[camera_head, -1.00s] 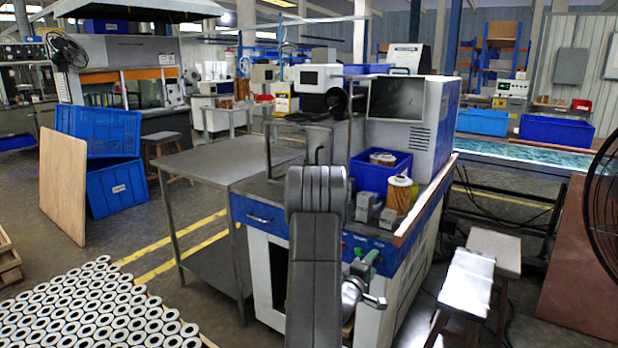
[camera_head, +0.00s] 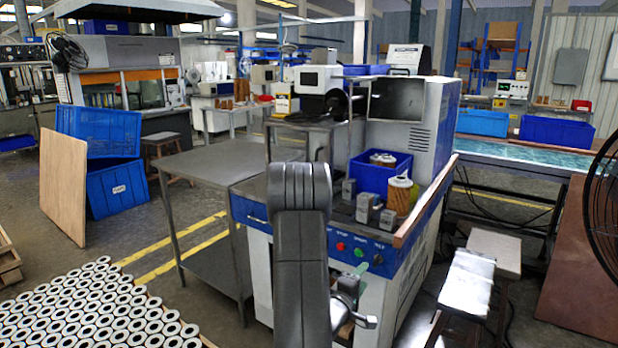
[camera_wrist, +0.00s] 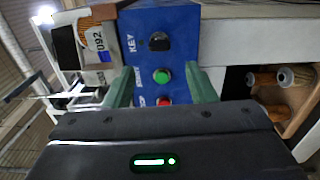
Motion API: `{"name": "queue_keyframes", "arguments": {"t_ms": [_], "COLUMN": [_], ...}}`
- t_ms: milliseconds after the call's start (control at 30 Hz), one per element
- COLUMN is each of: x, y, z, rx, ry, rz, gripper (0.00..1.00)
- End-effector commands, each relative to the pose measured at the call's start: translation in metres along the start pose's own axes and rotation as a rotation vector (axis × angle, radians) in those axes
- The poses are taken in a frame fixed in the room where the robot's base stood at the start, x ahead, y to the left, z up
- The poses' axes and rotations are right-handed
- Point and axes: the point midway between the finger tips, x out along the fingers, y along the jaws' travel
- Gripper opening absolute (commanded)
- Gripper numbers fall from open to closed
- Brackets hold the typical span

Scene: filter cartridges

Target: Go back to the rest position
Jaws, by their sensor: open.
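My gripper (camera_wrist: 159,72) shows in the wrist view as two green fingers held apart, with nothing between them. Behind the fingers is the blue control panel (camera_wrist: 150,18) with a black key switch, a green button (camera_wrist: 162,77) and a red button. In the head view my dark arm rises in front of the machine bench (camera_head: 400,262), and the gripper is partly hidden low beside it. A filter cartridge (camera_head: 401,197) stands upright on the bench top. More cartridges stand in the blue bin (camera_head: 369,180) behind it.
Several small grey blocks (camera_head: 363,207) stand along the bench front. A steel table (camera_head: 205,165) adjoins the bench on the left. Stools (camera_head: 470,285) stand at right, and rows of white-ended cylinders (camera_head: 90,305) cover the lower left. Open floor lies between.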

Motion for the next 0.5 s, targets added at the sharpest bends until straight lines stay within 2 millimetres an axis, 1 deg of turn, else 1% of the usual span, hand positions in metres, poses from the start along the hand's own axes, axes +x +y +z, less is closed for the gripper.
{"name": "queue_keyframes", "arguments": {"t_ms": [33, 300, 333, 400, 500], "x": [-0.011, -0.065, -0.061, -0.043, -0.022], "y": [0.000, 0.000, 0.000, 0.000, 0.000], "z": [-0.001, -0.001, 0.000, 0.001, 0.002], "rx": [-0.001, -0.003, 0.000, 0.003, 0.002], "ry": [0.002, 0.003, 0.000, -0.004, -0.005], "rz": [-0.002, -0.002, 0.000, 0.002, 0.002], "gripper": [0.51, 0.51, 0.51, 0.51, 0.51]}}
